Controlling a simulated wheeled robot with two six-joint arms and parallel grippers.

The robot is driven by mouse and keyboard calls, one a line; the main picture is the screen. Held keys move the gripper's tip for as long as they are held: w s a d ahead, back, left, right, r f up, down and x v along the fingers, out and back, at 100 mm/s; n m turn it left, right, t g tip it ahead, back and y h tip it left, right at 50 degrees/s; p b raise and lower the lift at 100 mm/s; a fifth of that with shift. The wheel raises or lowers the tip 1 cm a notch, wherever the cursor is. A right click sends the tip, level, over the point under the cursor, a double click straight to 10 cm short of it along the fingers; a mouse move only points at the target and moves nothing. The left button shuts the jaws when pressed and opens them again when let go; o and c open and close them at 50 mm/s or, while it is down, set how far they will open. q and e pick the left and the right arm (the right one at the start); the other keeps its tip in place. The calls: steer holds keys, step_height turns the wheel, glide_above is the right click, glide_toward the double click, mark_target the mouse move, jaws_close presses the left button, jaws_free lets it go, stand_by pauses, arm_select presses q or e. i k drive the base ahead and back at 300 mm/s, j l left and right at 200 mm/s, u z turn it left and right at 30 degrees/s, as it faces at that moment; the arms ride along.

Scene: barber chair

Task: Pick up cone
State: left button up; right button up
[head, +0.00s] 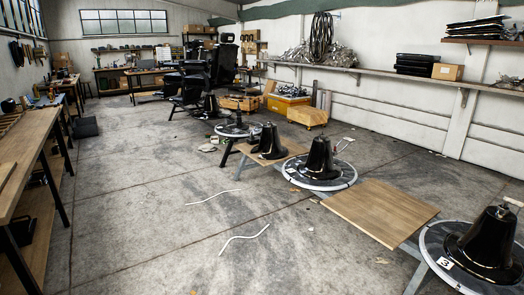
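No separate traffic-type cone can be made out. Several glossy black cone-shaped bases are in the head view. The nearest black cone (488,240) stands upright on a round grey-rimmed disc (430,247) at the lower right, cut by the picture edge. A second black cone (321,160) stands upright on another disc (345,181) right of centre. A third black cone (269,144) stands behind it on a wooden board. A smaller one (211,106) is farther back. I cannot tell which one the task names. Neither of my grippers is in view.
A wooden board (378,212) lies between the two nearest discs. A long workbench (24,150) runs along the left edge. A black barber chair (195,75) stands at the back. Two thin white strips (244,239) lie on the floor. The concrete floor left of centre is mostly clear.

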mark_target(273, 150)
steer(key=i, duration=2.05)
